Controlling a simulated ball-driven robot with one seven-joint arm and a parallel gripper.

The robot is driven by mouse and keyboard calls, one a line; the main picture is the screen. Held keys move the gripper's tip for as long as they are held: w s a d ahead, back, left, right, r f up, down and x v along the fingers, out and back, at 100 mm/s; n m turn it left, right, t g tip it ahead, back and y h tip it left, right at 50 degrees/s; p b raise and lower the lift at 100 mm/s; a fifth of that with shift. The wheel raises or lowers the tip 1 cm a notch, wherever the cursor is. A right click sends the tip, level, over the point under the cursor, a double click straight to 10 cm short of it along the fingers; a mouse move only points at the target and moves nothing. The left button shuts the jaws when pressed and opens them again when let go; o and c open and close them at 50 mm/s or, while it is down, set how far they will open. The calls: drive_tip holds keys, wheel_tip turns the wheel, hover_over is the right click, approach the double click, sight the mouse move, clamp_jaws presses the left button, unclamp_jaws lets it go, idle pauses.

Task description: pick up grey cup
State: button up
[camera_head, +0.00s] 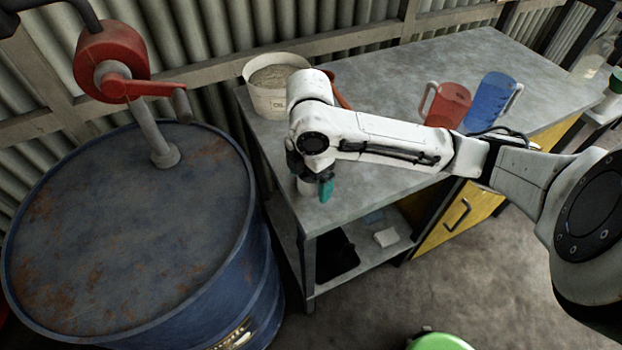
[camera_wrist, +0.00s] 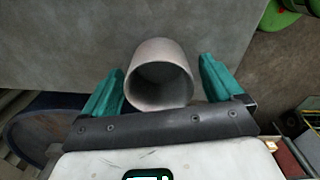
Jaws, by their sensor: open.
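The grey cup (camera_wrist: 160,75) stands on the grey workbench, its open mouth facing the camera in the wrist view. My gripper (camera_wrist: 165,82) is open, with one teal finger on each side of the cup. A narrow gap shows on each side, wider on the right. In the head view my gripper (camera_head: 316,189) points down near the bench's front left corner. A small pale part of the cup (camera_head: 305,187) shows beside the teal finger; my arm hides the rest.
A white bucket (camera_head: 270,98) stands at the back left of the workbench (camera_head: 390,85). A red jug (camera_head: 447,105) and a blue jug (camera_head: 490,102) stand farther right. A large blue drum (camera_head: 130,220) with a red hand pump (camera_head: 112,65) is close on the left.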

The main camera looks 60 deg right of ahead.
drive_tip(key=c, duration=1)
drive_tip(key=shift+c, duration=0.2)
drive_tip(key=shift+r, duration=0.2)
